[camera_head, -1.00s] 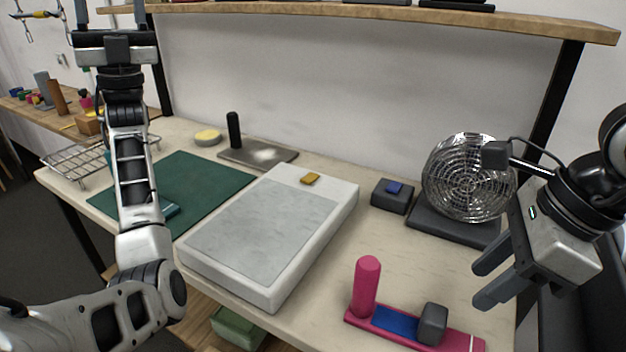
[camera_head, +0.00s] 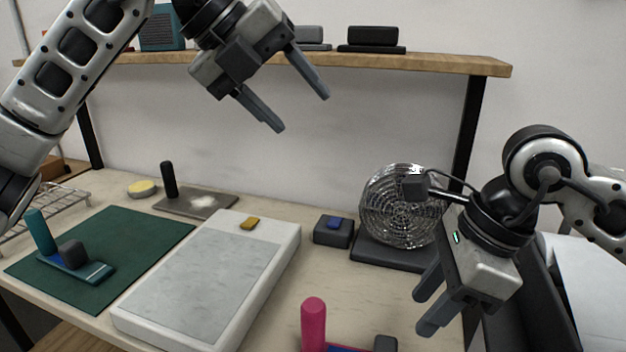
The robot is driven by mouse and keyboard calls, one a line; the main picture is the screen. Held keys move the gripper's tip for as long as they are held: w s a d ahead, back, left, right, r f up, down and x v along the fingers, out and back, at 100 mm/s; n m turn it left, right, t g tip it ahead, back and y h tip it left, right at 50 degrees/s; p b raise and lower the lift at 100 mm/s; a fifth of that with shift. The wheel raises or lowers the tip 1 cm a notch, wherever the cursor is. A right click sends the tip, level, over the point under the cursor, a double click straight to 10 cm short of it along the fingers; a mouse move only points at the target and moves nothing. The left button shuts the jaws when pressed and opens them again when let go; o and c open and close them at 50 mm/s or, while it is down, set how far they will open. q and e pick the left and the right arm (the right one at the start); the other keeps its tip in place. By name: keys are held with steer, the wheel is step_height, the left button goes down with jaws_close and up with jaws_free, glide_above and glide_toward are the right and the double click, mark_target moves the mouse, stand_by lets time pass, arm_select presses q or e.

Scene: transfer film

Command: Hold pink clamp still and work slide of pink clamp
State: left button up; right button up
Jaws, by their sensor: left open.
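The pink clamp (camera_head: 314,322) stands at the table's front edge, cut off by the bottom of the view. It has an upright pink post, a blue strip (camera_head: 345,349) and a dark grey block (camera_head: 386,343) on its base. My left gripper (camera_head: 302,114) is open and empty, raised high in front of the wall and far above the clamp. My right gripper (camera_head: 424,312) hangs above and to the right of the clamp, with its two fingers apart and nothing between them.
A teal clamp (camera_head: 86,268) sits on a green mat (camera_head: 150,232) at left. A white slab (camera_head: 262,277) lies mid-table. A small dark box (camera_head: 333,232) and a round metal mesh device (camera_head: 400,205) stand behind. A wooden shelf (camera_head: 440,64) runs across the back.

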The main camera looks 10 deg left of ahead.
arm_select(q)
step_height(320, 180, down, 8)
steer(key=s+d+n+g+y, duration=0.1)
steer(key=s+d+g+y, duration=0.1)
steer(key=s+y, duration=0.15)
steer(key=g+y, duration=0.3)
glide_above(313, 329)
steer(key=w, duration=0.2)
step_height(313, 329, down, 6)
steer(key=shift+m, duration=0.3)
steer(key=f, duration=1.5)
steer(key=shift+s+a+f, duration=0.15)
steer(key=shift+a+f, duration=0.05)
steer(key=shift+f, duration=0.15)
jaws_close()
arm_select(e)
steer(key=o, duration=0.4)
steer(key=shift+c, duration=0.2)
steer(key=shift+o, duration=0.6)
steer(key=shift+s, duration=0.1)
steer(key=shift+m, duration=0.4)
steer(key=x, duration=1.1)
steer(key=shift+a+f, duration=0.15)
steer(key=shift+f, duration=0.1)
